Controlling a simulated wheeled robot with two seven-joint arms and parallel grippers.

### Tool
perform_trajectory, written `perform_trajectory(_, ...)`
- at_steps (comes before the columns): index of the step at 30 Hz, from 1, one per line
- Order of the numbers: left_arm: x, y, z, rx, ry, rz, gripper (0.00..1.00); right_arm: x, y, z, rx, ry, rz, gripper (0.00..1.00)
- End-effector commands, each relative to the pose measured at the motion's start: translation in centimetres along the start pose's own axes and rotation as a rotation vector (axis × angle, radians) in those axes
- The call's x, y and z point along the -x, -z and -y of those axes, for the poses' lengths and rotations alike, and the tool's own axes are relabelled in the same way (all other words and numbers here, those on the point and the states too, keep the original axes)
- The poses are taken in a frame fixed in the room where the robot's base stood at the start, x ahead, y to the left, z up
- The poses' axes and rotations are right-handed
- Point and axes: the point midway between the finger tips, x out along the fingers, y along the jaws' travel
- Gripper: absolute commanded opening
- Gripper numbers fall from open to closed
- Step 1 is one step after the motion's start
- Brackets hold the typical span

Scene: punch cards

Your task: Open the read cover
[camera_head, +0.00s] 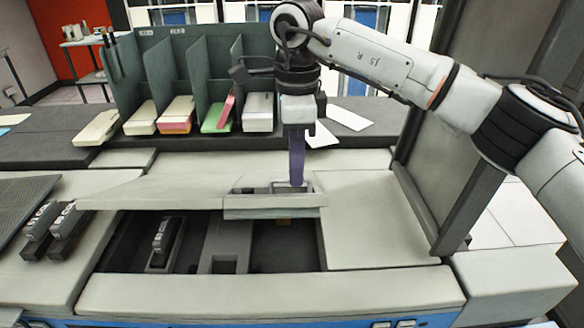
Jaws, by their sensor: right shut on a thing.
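The read cover (165,187) is a pale grey panel on the card machine. It is raised and tilted, with a dark open bay in front of and below it. My right gripper (297,183) comes down from above with its narrow purple fingers pointing straight down. The fingertips meet the slotted block (275,205) at the cover's right end and are shut on the cover there. The exact contact is small and partly hidden. My left gripper is not in view.
The open bay holds a dark card weight (167,235) and a grey block (227,240). More weights (55,225) lie at left. A green divided rack (160,75) with card decks stands behind. A tall grey panel (425,170) stands upright at right.

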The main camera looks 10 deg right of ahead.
Motion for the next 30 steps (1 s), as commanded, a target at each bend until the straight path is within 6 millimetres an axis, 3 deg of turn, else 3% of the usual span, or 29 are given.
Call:
perform_trajectory(1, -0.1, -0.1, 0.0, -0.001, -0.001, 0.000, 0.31, -0.6, 0.4, 0.9, -0.016, 0.020, -0.002, 0.12)
perform_trajectory(4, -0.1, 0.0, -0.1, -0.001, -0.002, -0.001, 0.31, -0.6, 0.3, 0.9, -0.015, 0.021, -0.002, 0.25)
perform_trajectory(11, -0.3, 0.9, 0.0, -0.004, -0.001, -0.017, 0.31, -0.4, 0.1, 0.8, -0.012, 0.022, -0.001, 0.25)
perform_trajectory(25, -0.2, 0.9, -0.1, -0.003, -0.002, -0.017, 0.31, -0.2, 0.0, 0.7, -0.009, 0.022, 0.001, 0.25)
perform_trajectory(30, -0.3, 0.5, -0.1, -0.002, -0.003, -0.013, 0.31, 1.3, -0.1, 0.7, -0.009, 0.023, 0.002, 0.25)
